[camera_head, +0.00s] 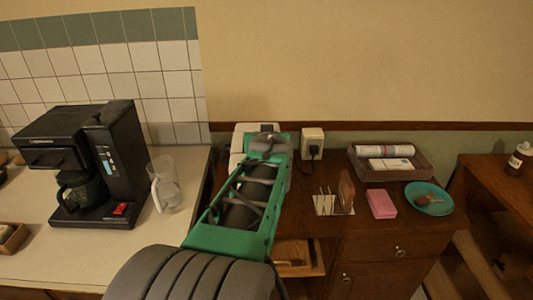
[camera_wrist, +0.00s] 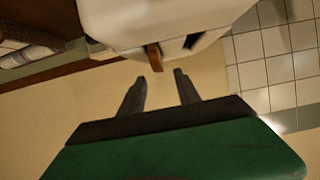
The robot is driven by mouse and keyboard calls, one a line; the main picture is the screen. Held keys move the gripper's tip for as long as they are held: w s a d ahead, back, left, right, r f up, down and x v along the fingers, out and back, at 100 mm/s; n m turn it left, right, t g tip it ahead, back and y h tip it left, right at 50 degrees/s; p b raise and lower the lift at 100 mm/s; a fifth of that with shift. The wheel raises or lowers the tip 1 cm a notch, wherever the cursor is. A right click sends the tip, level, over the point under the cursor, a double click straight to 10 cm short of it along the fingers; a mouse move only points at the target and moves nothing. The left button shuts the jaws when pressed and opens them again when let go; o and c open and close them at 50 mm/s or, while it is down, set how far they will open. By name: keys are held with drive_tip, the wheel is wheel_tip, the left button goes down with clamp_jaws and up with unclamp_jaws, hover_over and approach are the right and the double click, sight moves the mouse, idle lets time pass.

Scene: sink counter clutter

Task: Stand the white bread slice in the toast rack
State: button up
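A white toaster (camera_head: 238,150) stands at the back of the counter, partly hidden behind my arm; it also fills the top of the wrist view (camera_wrist: 150,20). A narrow brown edge (camera_wrist: 154,58), probably the bread slice seen edge-on, sticks out of one slot. The other slot looks dark and empty. My gripper (camera_wrist: 160,75) is open, its two fingers apart and pointing at the toaster, with the brown edge near the left fingertip. The toast rack (camera_head: 324,205), with thin upright wires, stands right of my arm. A brown slice-like piece (camera_head: 347,190) stands at its right end.
A pink block (camera_head: 381,204) and a teal plate (camera_head: 430,207) with a brown item are right of the rack. A brown tray (camera_head: 412,172) holds a roll behind them. A plug (camera_head: 313,152) sits at the wall. A glass jug (camera_head: 166,184) and black coffee maker (camera_head: 124,160) stand left.

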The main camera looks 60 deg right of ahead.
drive_tip(key=p+x, duration=0.2)
drive_tip(key=x, duration=0.5)
drive_tip(key=shift+d+f, duration=0.2)
drive_tip(key=shift+d, duration=0.1)
drive_tip(key=shift+a, duration=0.1)
drive_tip(key=shift+c, duration=0.3)
clamp_jaws()
